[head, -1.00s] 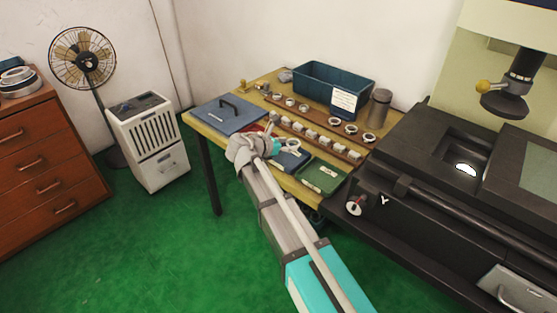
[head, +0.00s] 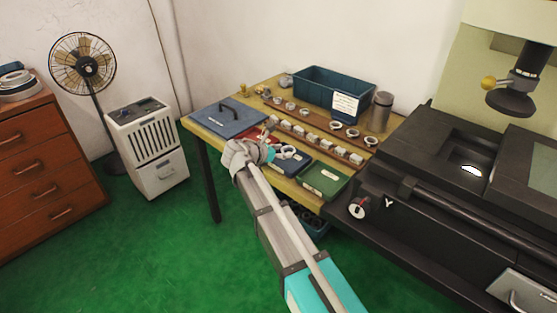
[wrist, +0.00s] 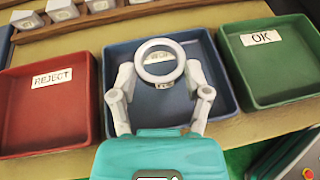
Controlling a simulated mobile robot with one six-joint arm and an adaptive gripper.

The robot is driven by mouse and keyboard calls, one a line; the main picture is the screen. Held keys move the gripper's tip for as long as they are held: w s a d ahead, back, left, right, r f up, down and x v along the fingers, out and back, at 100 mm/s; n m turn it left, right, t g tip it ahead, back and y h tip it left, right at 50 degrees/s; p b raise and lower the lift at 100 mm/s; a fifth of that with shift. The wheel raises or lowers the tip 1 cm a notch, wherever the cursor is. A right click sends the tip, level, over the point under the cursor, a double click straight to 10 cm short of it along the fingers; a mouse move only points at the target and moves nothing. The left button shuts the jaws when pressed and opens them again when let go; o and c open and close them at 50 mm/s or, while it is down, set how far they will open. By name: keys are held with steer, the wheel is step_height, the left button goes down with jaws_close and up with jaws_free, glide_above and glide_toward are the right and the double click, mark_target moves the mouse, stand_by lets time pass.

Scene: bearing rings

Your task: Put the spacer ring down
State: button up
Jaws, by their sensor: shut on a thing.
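The spacer ring is a pale metal ring (wrist: 160,78), seen nearly face-on in the wrist view. My gripper (wrist: 160,62) is shut on it, with a finger at its left and right sides. The ring is over the blue tray (wrist: 223,100), in front of that tray's white label (wrist: 163,86), which it partly hides. I cannot tell whether the ring touches the tray floor. In the head view the ring (head: 288,153) shows at the end of my gripper (head: 277,153), above the blue tray (head: 300,167).
The red REJECT tray (wrist: 45,120) is left of the blue tray and the green OK tray (wrist: 275,75) right; both look empty. Wooden racks with rings and blocks (head: 314,143) lie behind.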

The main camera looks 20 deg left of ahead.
mark_target(282, 163)
steer(key=shift+f+b, duration=1.1)
steer(key=shift+f, duration=0.3)
steer(key=shift+f, duration=0.1)
steer(key=o, duration=1.2)
steer(key=shift+o, duration=0.2)
steer(key=shift+s+a+r+p, duration=0.25)
steer(key=shift+s+r+p, duration=0.1)
steer(key=shift+s+r, duration=0.1)
steer(key=p+v, duration=0.4)
steer(key=v, duration=0.6)
steer(key=shift+s+a, duration=0.2)
steer(key=shift+s, duration=0.1)
steer(key=shift+r, duration=0.1)
